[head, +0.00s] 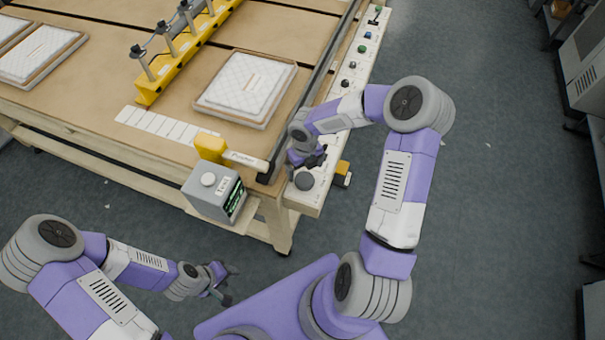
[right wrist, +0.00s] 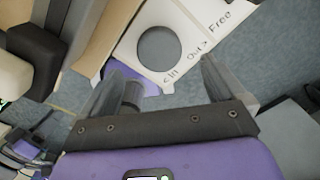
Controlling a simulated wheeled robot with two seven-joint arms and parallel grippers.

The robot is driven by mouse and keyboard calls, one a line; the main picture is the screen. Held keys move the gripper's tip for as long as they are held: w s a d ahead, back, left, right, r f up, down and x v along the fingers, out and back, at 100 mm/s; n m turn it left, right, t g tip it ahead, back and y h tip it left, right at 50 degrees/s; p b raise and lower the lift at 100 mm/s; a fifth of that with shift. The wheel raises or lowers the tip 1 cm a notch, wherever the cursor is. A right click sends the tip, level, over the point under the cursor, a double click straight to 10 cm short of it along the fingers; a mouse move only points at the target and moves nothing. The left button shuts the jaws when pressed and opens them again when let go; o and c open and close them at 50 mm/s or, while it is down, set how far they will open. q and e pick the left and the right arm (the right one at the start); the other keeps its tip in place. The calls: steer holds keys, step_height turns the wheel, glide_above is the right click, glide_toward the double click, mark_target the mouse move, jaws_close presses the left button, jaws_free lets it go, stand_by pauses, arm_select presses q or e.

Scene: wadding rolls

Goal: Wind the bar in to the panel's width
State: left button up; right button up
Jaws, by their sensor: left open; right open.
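A long yellow bar (head: 185,50) with several upright metal posts lies across the tan table. A white quilted panel (head: 247,86) lies on a tray to its right, apart from it. A dark round knob (head: 304,181) sits at the near end of the white control strip (head: 340,112). In the right wrist view the knob (right wrist: 160,48) has "In", "Out" and "Free" lettered beside it. My right gripper (head: 308,158) is open and empty just beyond the knob in the head view; contact is not visible. My left gripper (head: 226,283) is open and empty, off the table's front.
A grey box (head: 215,192) with a green readout, too small to read, stands at the table's near corner. A yellow block (head: 210,147) and a white scale strip (head: 165,127) are behind it. More quilted panels (head: 40,52) lie at left.

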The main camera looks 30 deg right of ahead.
mark_target(305, 179)
step_height(305, 179, down, 7)
steer(key=shift+s+r+b, duration=0.1)
steer(key=shift+r+b, duration=0.05)
steer(key=shift+b, duration=0.55)
steer(key=c, duration=1)
steer(key=shift+c, duration=0.2)
steer(key=shift+m, duration=0.4)
